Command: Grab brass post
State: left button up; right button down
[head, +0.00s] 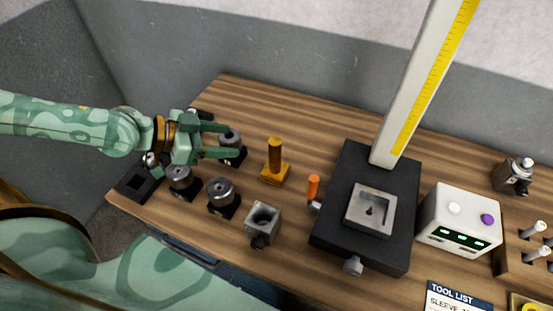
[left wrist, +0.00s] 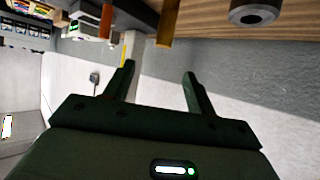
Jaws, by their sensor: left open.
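The brass post (head: 275,157) stands upright on its square brass base, left of the middle of the wooden bench in the head view. In the left wrist view the brass post (left wrist: 166,27) shows at the top, beyond my fingers. My left gripper (head: 229,140) is open, with its fingers pointing right toward the post and a gap between them and it. In the left wrist view the open left gripper (left wrist: 158,75) has nothing between its fingers. My right gripper is in neither view.
Several grey cylinders on dark bases, among them one (head: 221,193), stand around and below my left gripper. A grey block (head: 263,224) and an orange-handled tool (head: 313,188) are nearby. A black stand (head: 330,228) with a tall column and a white box (head: 458,218) stand to the right.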

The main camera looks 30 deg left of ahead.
aim_at(274, 140)
pick_arm(q)
jog(key=p+x, duration=0.7)
jog(key=x, duration=0.1)
jog(key=shift+w+d+p, duration=0.15)
jog(key=shift+w+p, duration=0.1)
jog(key=shift+p, duration=0.15)
jog(key=x, duration=0.5)
jog(key=shift+w+f, duration=0.3)
jog(key=shift+w, duration=0.2)
jog(key=shift+s, duration=0.1)
grip_shut()
jog(key=shift+w+r, duration=0.2)
jog(key=shift+w, duration=0.05)
